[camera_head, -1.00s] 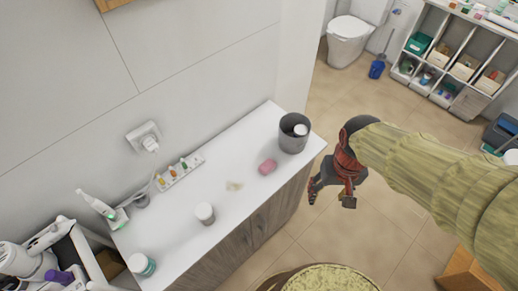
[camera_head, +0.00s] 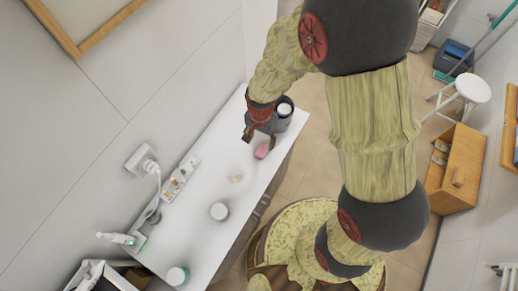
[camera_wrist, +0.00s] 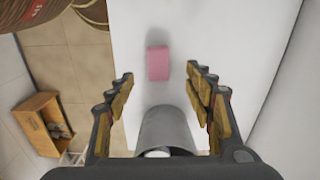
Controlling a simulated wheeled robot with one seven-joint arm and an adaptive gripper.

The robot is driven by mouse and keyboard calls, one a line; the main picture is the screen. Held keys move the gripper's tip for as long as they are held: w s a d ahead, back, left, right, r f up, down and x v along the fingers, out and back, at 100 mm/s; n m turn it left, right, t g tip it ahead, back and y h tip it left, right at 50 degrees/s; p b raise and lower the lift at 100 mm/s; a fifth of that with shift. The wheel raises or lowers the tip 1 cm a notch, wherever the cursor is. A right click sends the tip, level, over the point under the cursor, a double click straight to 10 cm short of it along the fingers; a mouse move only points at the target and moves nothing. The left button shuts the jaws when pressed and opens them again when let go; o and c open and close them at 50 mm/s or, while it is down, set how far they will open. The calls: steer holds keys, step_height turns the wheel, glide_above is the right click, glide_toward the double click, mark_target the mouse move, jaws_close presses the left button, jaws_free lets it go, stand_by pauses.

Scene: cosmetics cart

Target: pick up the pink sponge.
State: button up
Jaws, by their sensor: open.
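The pink sponge (camera_head: 262,151) lies on the white cabinet top, close to its right edge in the head view. In the wrist view the sponge (camera_wrist: 158,63) lies flat beyond the fingertips, roughly centred between them. My gripper (camera_head: 259,131) is over the far part of the cabinet top, beside the sponge and in front of the grey cup. In the wrist view my gripper (camera_wrist: 160,82) is open and its fingers are apart with nothing held. The sponge is not touching the fingers there.
The grey cup (camera_wrist: 166,128) with a white item inside stands below the gripper, near the sponge.

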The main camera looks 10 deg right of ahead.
mark_target(262, 150)
step_height(262, 150, down, 2)
steer(key=shift+f, duration=0.25)
steer(key=shift+w+d+f, duration=0.1)
steer(key=shift+d+f, duration=0.05)
steer(key=shift+f, duration=1.2)
steer(key=shift+w+d+f, duration=0.1)
steer(key=shift+f, duration=1.25)
steer(key=shift+s, duration=0.1)
steer(key=shift+c, duration=1.3)
steer(key=c, duration=0.7)
